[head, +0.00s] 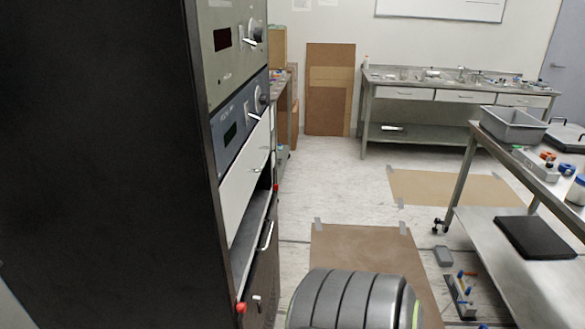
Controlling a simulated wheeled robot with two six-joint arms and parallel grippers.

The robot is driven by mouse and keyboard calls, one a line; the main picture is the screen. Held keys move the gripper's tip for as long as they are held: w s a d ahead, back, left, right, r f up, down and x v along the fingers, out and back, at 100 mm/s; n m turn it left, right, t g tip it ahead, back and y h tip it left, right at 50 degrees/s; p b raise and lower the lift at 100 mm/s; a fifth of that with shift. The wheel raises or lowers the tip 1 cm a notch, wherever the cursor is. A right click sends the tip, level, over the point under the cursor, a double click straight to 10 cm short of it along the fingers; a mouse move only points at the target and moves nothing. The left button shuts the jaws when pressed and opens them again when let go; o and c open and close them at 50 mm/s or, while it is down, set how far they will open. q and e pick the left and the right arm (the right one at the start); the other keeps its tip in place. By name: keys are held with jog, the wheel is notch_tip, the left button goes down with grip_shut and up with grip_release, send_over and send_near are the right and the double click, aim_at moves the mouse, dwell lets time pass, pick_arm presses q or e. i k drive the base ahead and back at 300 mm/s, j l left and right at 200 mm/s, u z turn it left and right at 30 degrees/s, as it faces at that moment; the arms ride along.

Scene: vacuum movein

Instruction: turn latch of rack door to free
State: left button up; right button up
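The tall black rack (110,150) fills the left of the head view, with its front seen at a steep angle. Its lower dark door (264,268) carries a light bar handle (267,235). A small metal latch-like piece (257,304) sits low on the door front. A red knob (241,307) is beside it at the near edge, and another red knob (276,187) is higher up at the far edge. The latch's exact position is too small and oblique to tell. Neither of my grippers is in view.
An open shelf gap (250,235) is above the door. A metal bench (467,176) with a grey bin (514,126) stands at right. A drawer table (430,94) is at the back. Brown floor mats (372,258) lie between, with a small tool rack (460,297) on the floor.

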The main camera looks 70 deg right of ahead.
aim_at(256, 298)
jog(key=z, duration=1.75)
jog(key=l+z, duration=0.25)
jog(key=k+j, duration=0.05)
